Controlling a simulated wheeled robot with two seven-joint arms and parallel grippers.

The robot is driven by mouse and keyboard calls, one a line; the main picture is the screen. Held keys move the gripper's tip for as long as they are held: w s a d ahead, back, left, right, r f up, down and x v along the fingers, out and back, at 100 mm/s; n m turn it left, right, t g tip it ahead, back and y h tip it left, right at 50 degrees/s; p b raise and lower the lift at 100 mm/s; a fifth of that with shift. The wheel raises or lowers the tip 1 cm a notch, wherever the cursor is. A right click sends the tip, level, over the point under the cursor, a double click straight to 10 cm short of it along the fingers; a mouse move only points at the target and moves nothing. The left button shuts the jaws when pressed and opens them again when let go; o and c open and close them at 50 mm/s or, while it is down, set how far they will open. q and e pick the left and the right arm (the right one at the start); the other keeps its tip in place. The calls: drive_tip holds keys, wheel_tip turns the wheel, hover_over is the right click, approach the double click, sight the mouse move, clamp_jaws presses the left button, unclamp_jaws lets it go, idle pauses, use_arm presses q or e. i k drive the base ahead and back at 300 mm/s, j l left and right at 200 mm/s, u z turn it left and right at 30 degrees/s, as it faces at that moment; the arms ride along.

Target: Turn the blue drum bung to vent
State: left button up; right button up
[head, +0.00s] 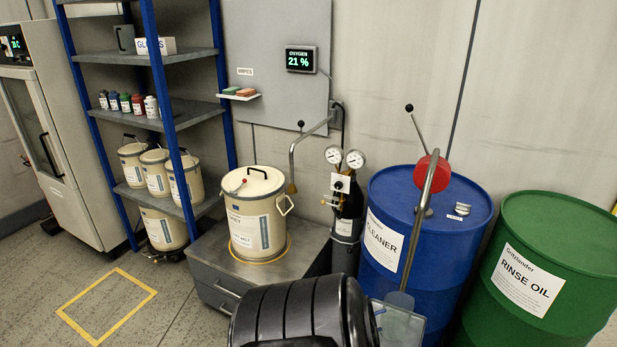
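The blue drum (392,283) stands right of centre, with a white label ending in "CLEANER". A small silver bung (461,209) sits on its lid near the right side, right of the pump. It is too small to tell how far it is turned. A hand pump with a red round body (432,171) and a curved grey pipe (414,237) stands on the lid. Its thin lever (417,132) ends in a black ball and points up. Neither of my grippers is in view.
A green drum (554,247) labelled "RINSE OIL" stands close on the right. A black gas cylinder (349,212) with two gauges is left of the blue drum. A clear container (404,327) sits below the pump pipe. A cream bucket (256,217) stands on a grey cabinet (218,283).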

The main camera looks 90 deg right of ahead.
sight(460, 210)
drive_tip(key=k+l+z, duration=0.2)
drive_tip(key=k, duration=0.3)
drive_tip(key=k+l+z, duration=0.1)
drive_tip(key=z, duration=1.65)
